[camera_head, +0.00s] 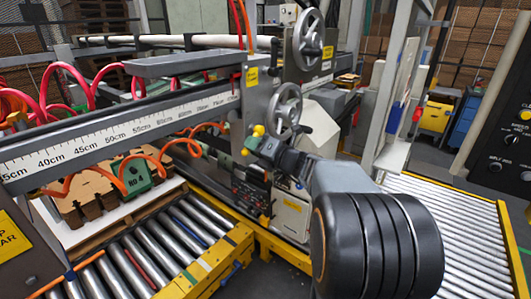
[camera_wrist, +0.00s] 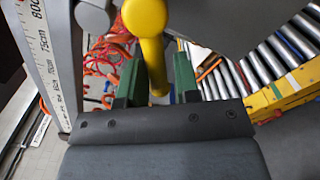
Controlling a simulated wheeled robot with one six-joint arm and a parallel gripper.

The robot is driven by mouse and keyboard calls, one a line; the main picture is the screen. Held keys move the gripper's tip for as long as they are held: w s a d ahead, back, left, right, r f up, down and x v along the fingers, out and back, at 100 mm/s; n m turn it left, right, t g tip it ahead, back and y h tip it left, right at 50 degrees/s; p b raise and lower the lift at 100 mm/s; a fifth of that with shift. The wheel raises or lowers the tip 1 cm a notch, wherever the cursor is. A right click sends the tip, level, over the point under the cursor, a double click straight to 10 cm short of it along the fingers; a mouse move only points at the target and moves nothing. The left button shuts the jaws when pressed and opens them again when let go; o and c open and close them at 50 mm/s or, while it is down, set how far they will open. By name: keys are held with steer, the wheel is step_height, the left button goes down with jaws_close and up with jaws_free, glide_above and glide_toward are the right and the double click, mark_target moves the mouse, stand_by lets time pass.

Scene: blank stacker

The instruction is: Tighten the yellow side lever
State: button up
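The yellow side lever (camera_head: 253,143) is on the side of the grey machine column, below a handwheel, in the head view. In the wrist view the lever (camera_wrist: 147,18) shows as a big rounded yellow knob with a narrower yellow shaft running down between my fingers. My gripper (camera_wrist: 157,75) has two green fingers, one on each side of the shaft. The fingers stand apart, with what looks like a narrow gap beside the shaft; contact is not clear. In the head view my gripper (camera_head: 268,148) is at the lever, its fingertips small and partly hidden.
Two grey handwheels (camera_head: 285,110) sit near the lever. A ruler beam (camera_head: 120,125) runs to the left, with coiled red and orange hoses around it. Roller conveyors (camera_head: 150,250) with yellow frames lie below left and at right. A control panel (camera_head: 505,140) stands at far right.

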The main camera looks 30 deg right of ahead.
steer(key=w+d+f+n+b, duration=0.2)
steer(key=d+n+b, duration=0.2)
steer(key=n+b, duration=0.75)
steer(key=v, duration=0.9)
steer(key=shift+b, duration=0.35)
stand_by(0.9)
steer(key=shift+s, duration=0.1)
stand_by(0.4)
